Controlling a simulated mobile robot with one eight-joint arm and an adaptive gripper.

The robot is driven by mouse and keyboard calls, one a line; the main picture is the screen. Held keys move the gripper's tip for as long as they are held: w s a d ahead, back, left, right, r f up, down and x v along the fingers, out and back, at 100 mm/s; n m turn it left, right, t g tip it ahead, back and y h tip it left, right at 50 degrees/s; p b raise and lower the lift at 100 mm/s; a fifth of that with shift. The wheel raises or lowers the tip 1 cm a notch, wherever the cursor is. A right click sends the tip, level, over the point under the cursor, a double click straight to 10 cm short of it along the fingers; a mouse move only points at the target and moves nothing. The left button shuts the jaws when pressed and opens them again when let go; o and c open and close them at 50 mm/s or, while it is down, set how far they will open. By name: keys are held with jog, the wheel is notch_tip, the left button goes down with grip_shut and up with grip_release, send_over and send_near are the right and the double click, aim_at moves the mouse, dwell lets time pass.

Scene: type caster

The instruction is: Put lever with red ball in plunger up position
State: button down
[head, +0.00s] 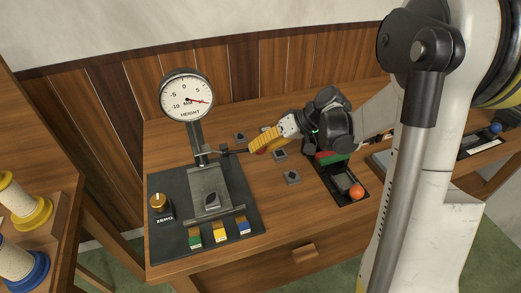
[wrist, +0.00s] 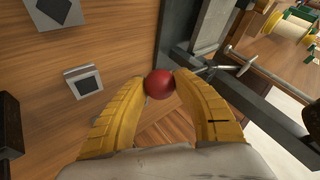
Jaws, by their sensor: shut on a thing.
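The red ball (wrist: 160,84) of the lever sits between the two yellow fingertips of my gripper (wrist: 160,86) in the wrist view. My gripper is shut on it. In the head view my gripper (head: 262,141) reaches in from the right, beside the height gauge, and mostly covers the ball. A thin dark lever rod (head: 232,152) runs from the gauge's post toward the fingertips. The height gauge (head: 187,97) has a round white dial with a red needle, on a post above a dark base plate (head: 165,235).
A gold zero knob (head: 158,201) and green, yellow and blue blocks (head: 219,233) are on the base. Small grey square pieces (head: 292,177) lie on the wooden table (head: 275,215). A black tray (head: 340,189) with an orange ball (head: 356,192) is to the right. Thread spools (head: 22,205) stand at left.

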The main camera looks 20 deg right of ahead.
jog(key=shift+f+y+b, duration=0.45)
jog(key=shift+y, duration=0.05)
jog(key=shift+s+a, duration=0.1)
jog(key=c, duration=0.9)
grip_release()
jog(key=shift+a+f, duration=0.1)
jog(key=shift+c, duration=0.2)
jog(key=v, duration=1.2)
jog(key=s+a+m+t+h, duration=0.1)
jog(key=s+a+h, duration=0.3)
jog(key=s, duration=0.4)
jog(key=s+a+r+m+t+h, duration=0.1)
jog(key=s+a+h, duration=0.4)
jog(key=s, duration=0.2)
jog(key=shift+s+r+t, duration=0.2)
jog(key=shift+s+t, duration=0.2)
